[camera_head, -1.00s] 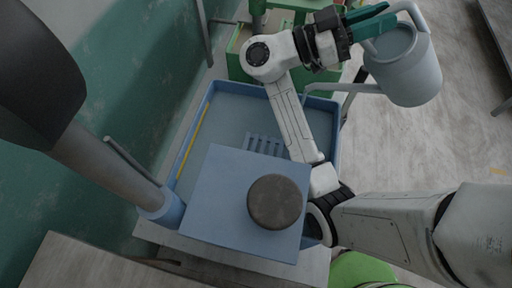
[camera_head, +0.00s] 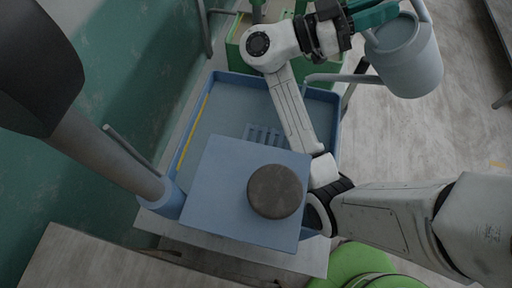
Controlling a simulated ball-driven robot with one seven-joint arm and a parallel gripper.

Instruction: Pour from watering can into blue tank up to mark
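The watering can (camera_head: 407,62) is pale blue-grey and hangs at the top right. Its spout runs left toward the blue tank's far right corner. My gripper (camera_head: 378,14) has green fingers at the can's handle and seems shut on it, partly cut off by the top edge. The can looks roughly upright, and no water stream shows. The blue tank (camera_head: 224,98) lies below and left of the can, with a yellow line (camera_head: 192,134) along its left inner side. My arm crosses over its right part. I cannot make out the water level.
A blue board (camera_head: 222,185) with a round brown lump (camera_head: 275,191) covers the tank's near part. A green box (camera_head: 238,50) stands behind the tank. A green round object (camera_head: 365,268) is at the bottom. Open floor (camera_head: 430,140) lies to the right.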

